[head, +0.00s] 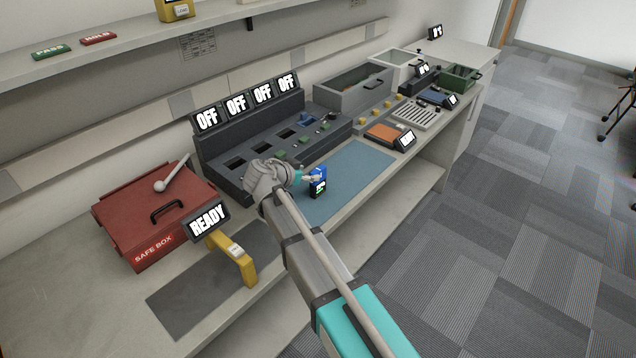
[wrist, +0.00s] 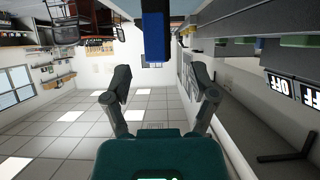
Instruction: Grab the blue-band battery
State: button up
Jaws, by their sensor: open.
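A blue block (wrist: 154,35), seemingly the battery, shows at the top centre beyond the fingers. Contact cannot be told.
A dark charger rack (head: 247,164) with several OFF displays stands behind the mat. A red safe box (head: 165,225) with a READY sign (head: 207,219) and a yellow handle-shaped piece (head: 240,262) are at left. An orange pad (head: 382,133) and trays lie farther right.

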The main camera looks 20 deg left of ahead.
aim_at(311, 173)
jog(key=b+x, duration=0.2)
jog(key=x, duration=0.2)
jog(key=shift+f, duration=0.15)
jog(key=shift+w+d+f, duration=0.2)
jog(key=shift+w, duration=0.25)
grip_shut()
dwell(0.4)
